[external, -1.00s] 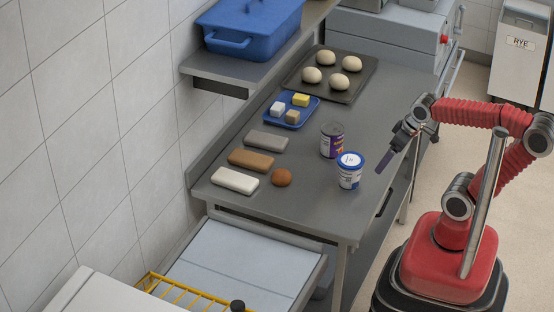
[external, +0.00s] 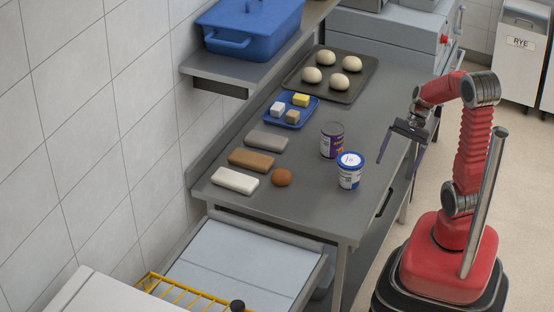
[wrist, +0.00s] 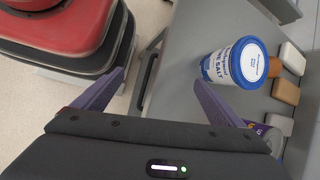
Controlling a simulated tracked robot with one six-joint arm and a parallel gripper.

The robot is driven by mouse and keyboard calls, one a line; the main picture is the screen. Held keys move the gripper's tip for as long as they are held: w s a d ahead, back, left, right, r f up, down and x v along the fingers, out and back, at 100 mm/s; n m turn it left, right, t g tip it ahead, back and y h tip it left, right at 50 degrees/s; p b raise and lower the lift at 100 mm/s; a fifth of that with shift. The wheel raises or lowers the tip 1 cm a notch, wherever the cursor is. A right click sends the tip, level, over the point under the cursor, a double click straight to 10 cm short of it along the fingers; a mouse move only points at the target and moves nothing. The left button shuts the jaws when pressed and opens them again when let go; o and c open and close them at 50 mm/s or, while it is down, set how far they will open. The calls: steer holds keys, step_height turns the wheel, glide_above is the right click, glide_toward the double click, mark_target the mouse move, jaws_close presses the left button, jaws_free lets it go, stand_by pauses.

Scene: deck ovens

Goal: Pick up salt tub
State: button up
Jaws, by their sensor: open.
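The salt tub (external: 349,171) is a white tub with a blue lid and a blue lower band. It stands upright near the front edge of the grey worktop (external: 300,215). In the wrist view the tub (wrist: 236,66) is right of centre, its label reading "SALT". My gripper (external: 399,160) is open and empty above the worktop's right edge, to the right of the tub and apart from it. In the wrist view its purple fingers are spread wide (wrist: 155,88), and the tub lies beyond the right finger.
A purple-labelled can (external: 331,140) stands just behind the tub. A brown ball (external: 282,177) and several blocks (external: 251,160) lie to the left. A blue tray (external: 270,117) and a dark baking tray with dough balls (external: 347,91) are farther back.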

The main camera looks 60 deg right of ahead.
steer(key=w+d+m+t+y, duration=0.1)
steer(key=m+y, duration=0.1)
steer(key=m, duration=0.1)
steer(key=m+t+y, duration=0.4)
steer(key=m+t, duration=0.1)
steer(key=m, duration=0.1)
glide_toward(357, 158)
steer(key=r, duration=0.1)
steer(key=shift+s+d+r, duration=0.1)
steer(key=shift+s+d, duration=0.2)
steer(key=shift+d, duration=0.15)
steer(key=x, duration=0.7)
steer(key=shift+w+a+f, duration=0.15)
steer(key=shift+a+f, duration=0.1)
steer(key=shift+f, duration=0.1)
steer(key=shift+w+a+f, duration=0.15)
steer(key=shift+w+a, duration=0.05)
steer(key=shift+a, duration=0.1)
